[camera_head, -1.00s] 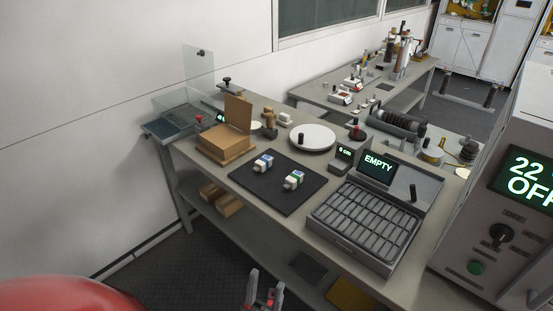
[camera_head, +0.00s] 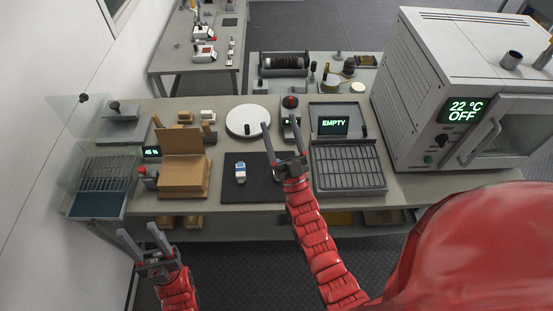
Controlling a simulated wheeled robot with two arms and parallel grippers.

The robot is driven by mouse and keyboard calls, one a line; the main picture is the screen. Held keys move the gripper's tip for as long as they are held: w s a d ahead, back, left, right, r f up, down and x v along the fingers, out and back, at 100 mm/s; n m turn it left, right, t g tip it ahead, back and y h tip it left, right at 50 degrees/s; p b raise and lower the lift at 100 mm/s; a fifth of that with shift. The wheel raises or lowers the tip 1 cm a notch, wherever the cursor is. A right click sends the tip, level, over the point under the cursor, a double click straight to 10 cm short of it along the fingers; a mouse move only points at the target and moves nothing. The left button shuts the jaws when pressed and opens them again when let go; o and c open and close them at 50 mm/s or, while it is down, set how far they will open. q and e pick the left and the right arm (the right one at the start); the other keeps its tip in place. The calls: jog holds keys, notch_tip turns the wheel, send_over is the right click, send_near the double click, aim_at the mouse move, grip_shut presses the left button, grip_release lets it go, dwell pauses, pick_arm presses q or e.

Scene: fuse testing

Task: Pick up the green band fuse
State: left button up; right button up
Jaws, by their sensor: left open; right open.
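A dark mat (camera_head: 258,195) lies on the workbench. A white fuse with a blue band (camera_head: 240,173) rests on its left part. The green band fuse is not visible; my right gripper and arm cover the right part of the mat. My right gripper (camera_head: 280,124) is open, its fingers pointing away over the mat toward the back of the bench. I cannot tell its height above the mat. My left gripper (camera_head: 138,231) is open and empty in front of the bench's front edge, at the lower left.
A cardboard box (camera_head: 184,180) with its lid up stands left of the mat. A slotted tray tester reading EMPTY (camera_head: 348,170) stands right of it. A white round plate (camera_head: 247,121) is behind. A large oven (camera_head: 430,100) stands at right, a wire-rack station (camera_head: 105,175) at far left.

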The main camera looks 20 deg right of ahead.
jog(key=w+f+m+g+h, duration=0.2)
jog(key=w+f+g, duration=1.35)
jog(key=w, duration=0.45)
jog(key=s+d+f+m+g, duration=0.1)
jog(key=s+d+g, duration=0.2)
jog(key=s+g, duration=0.8)
jog(key=t+b, duration=0.2)
jog(key=b, duration=0.9)
send_near(279, 160)
jog(key=shift+g+h, duration=0.25)
jog(key=shift+h, duration=0.15)
jog(key=f, duration=0.1)
jog(key=s+a+f, duration=0.1)
jog(key=s+f, duration=0.1)
jog(key=shift+s+a+f, duration=0.1)
jog(key=shift+a+f, duration=0.15)
jog(key=shift+a, duration=0.1)
jog(key=f+p, duration=0.1)
jog(key=f, duration=0.1)
jog(key=f+p, duration=0.1)
jog(key=f, duration=0.1)
jog(key=shift+a+p, duration=0.2)
jog(key=shift+p, duration=0.1)
jog(key=shift+f, duration=0.55)
grip_shut()
